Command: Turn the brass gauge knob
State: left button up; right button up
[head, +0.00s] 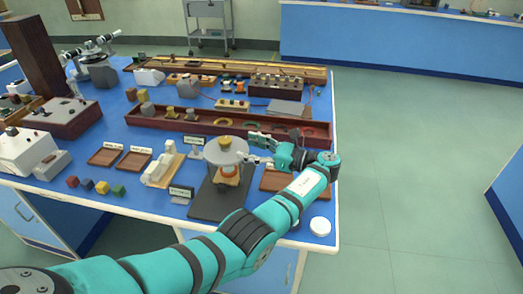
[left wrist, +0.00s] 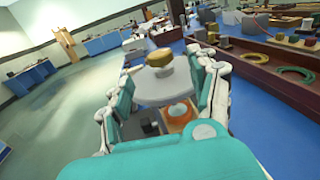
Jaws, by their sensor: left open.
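The brass knob (head: 225,141) is a small gold-coloured cap on top of a pale grey round disc (head: 213,154). The disc belongs to an instrument with an orange lower part (head: 229,180) on a dark base plate (head: 207,205). My left gripper (head: 248,147) reaches in from the right side of the disc with its fingers apart. In the left wrist view the knob (left wrist: 159,57) appears between the two open fingers (left wrist: 163,66), with the disc below it. I cannot tell whether any finger touches it. My right gripper is not in view.
A long dark red wooden tray (head: 170,124) with rings and small weights lies behind the instrument. Small coloured cubes (head: 87,185) and two shallow brown trays (head: 134,160) lie to the left. A white round lid (head: 320,226) sits near the bench's right corner.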

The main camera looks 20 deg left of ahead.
pick_arm(q)
jog(key=shift+w+d, duration=0.1)
jog(key=shift+d, duration=1.9)
jog(key=shift+f, duration=0.1)
